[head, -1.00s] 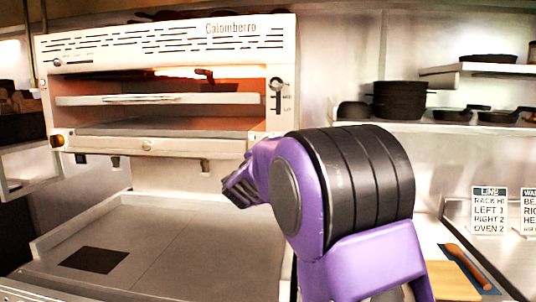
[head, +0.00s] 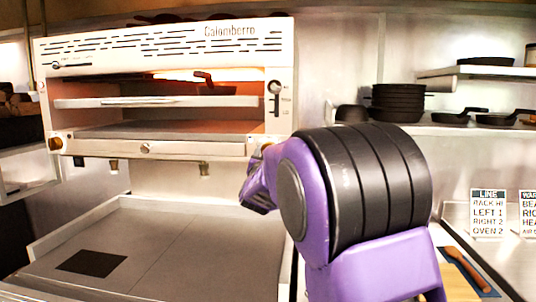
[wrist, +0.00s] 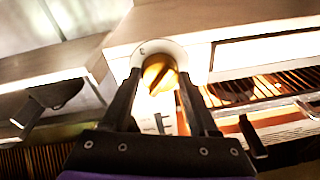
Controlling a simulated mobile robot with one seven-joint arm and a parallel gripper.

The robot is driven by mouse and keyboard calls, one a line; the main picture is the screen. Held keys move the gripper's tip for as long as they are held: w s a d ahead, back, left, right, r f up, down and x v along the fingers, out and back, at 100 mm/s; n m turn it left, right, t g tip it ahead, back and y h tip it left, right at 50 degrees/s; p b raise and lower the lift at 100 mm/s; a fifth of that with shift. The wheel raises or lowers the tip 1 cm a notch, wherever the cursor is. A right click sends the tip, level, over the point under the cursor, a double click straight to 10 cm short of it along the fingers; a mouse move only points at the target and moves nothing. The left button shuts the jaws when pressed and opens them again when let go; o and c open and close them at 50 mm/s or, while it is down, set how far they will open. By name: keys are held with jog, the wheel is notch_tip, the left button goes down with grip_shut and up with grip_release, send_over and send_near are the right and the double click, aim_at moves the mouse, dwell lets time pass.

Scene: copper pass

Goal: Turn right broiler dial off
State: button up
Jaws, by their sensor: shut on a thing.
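The broiler (head: 165,85) stands at the left in the head view, with a glowing top and a rack inside. Its right dial is a round brass knob (wrist: 160,72) on a pale round plate in the wrist view, with a dark slanted line on its face. My gripper (wrist: 158,78) has one dark finger on each side of this knob and is shut on it. In the head view only a bit of brass shows at the front bar's right end, and my purple arm hides the gripper tips. A left brass dial (head: 55,143) sits at the bar's other end.
A grey counter (head: 190,255) below the broiler is mostly bare, with a dark square on it. Stacked black pans (head: 397,102) stand on a shelf at right. A sign (head: 488,212) and a wooden-handled tool (head: 467,268) are at lower right.

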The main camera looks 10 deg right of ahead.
jog(key=shift+d+r+n+y+p, duration=0.1)
jog(key=shift+n+y+p, duration=0.45)
jog(key=shift+n, duration=1.65)
jog(key=shift+n+y+p, duration=0.45)
jog(key=shift+n+p, duration=0.1)
jog(key=shift+n, duration=1.65)
jog(key=shift+n+g, duration=0.3)
jog(key=o, duration=1.4)
jog(key=shift+s, duration=0.15)
